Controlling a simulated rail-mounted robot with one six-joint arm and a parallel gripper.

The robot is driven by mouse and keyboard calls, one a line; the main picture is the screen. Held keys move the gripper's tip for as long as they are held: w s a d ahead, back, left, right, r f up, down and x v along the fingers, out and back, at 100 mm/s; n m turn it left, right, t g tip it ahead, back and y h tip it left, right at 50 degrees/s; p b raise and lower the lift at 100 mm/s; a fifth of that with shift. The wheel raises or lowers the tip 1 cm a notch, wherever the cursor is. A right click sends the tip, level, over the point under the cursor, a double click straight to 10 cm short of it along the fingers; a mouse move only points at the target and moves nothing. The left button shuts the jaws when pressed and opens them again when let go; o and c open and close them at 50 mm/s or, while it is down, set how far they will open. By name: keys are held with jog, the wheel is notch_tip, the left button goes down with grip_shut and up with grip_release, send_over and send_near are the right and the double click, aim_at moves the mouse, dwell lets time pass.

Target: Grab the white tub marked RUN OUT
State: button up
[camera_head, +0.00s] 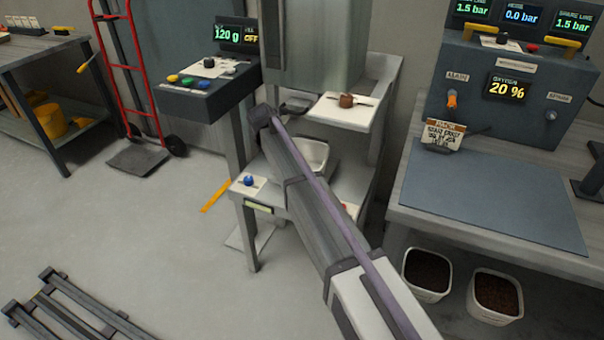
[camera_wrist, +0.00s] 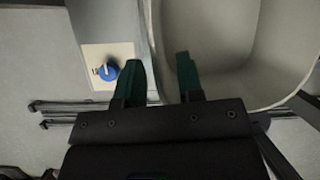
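A pale tub (camera_head: 313,154) sits on the stand's shelf under the grey machine housing, partly hidden behind my arm. No RUN OUT marking is readable on it. In the wrist view the tub (camera_wrist: 222,90) fills the upper right, its inside looking empty where visible. My gripper (camera_wrist: 160,78) is open, with its two green fingers apart. The tub's left wall shows between the fingers, and the right finger overlaps the tub's inside in the picture. I cannot tell whether either finger touches it. In the head view my gripper is hidden by my arm.
A blue knob (camera_wrist: 108,70) on a pale plate is left of my fingers. Two white tubs with dark contents (camera_head: 427,272) (camera_head: 495,296) stand below the right bench (camera_head: 500,200). A red hand truck (camera_head: 135,70) stands behind. Floor at left is mostly clear.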

jog(key=b+x, duration=0.1)
jog(key=x, duration=0.2)
jog(key=shift+r, duration=0.2)
grip_shut()
